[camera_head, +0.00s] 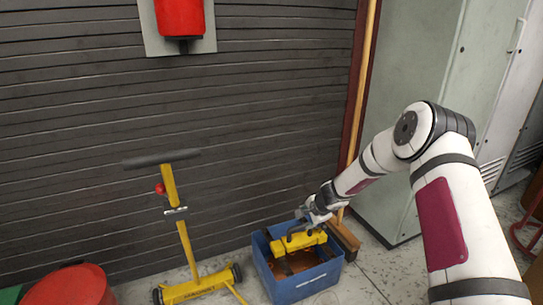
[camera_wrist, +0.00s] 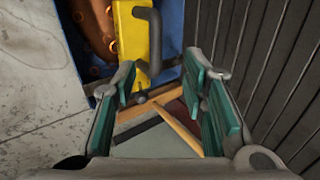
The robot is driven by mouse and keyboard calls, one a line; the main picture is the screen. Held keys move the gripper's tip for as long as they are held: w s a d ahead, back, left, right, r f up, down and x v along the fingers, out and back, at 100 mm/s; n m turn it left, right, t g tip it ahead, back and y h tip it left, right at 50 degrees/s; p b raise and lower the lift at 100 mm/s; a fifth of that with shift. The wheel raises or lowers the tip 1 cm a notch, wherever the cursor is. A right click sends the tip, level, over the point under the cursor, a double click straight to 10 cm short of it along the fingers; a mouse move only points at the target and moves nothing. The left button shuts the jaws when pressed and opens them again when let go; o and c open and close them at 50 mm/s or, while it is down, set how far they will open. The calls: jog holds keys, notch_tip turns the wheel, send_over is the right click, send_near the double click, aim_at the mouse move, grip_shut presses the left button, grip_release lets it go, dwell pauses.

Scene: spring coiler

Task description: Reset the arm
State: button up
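My arm reaches down from the right in the head view, and my gripper (camera_head: 316,214) is above a blue crate (camera_head: 306,285). In the wrist view my gripper (camera_wrist: 162,82) has its two green-padded fingers spread apart with nothing between the pads. A yellow object with a dark handle (camera_head: 298,243) is at the crate; it also shows beyond the fingertips in the wrist view (camera_wrist: 135,30). Whether the fingertips touch it, I cannot tell.
A yellow wheeled stand (camera_head: 187,250) with a black crossbar is left of the crate. A red round container (camera_head: 70,287) is at lower left. A broom (camera_head: 343,235) leans behind the crate, near a grey-green cabinet (camera_head: 415,90). Dark slatted wall (camera_head: 90,110) closes the back.

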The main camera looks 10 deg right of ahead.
jog(key=s+a+r+n+y, duration=0.1)
jog(key=s+a+r+n, duration=0.25)
jog(key=r, duration=0.45)
jog(key=s+a+r+n+g+y, duration=0.15)
jog(key=s+r, duration=0.25)
jog(key=r, duration=0.4)
jog(key=s+a+r+n, duration=0.3)
jog(key=s+a+r, duration=0.1)
jog(key=r, duration=0.4)
jog(key=s+r+n+g+h, duration=0.15)
jog(key=s+r, duration=0.25)
jog(key=s, duration=0.5)
jog(key=s+d+r+n+y, duration=0.1)
jog(key=s+r+n, duration=0.15)
jog(key=s, duration=0.65)
jog(key=s+r+n+g+h, duration=0.1)
jog(key=s+r, duration=0.3)
jog(key=s, duration=0.4)
jog(key=s+d+n+g+h, duration=0.1)
jog(key=s+d, duration=0.3)
jog(key=s, duration=0.6)
jog(key=s+d+n+g+h, duration=0.1)
jog(key=s+d+h, duration=0.15)
jog(key=s, duration=0.85)
notch_tip(320, 180, up, 39)
jog(key=t+p, duration=0.3)
jog(key=p, duration=3.5)
jog(key=shift+w+d+f+t+y, duration=0.15)
jog(key=shift+w+d+t+y, duration=0.05)
jog(key=shift+d+t+y, duration=0.15)
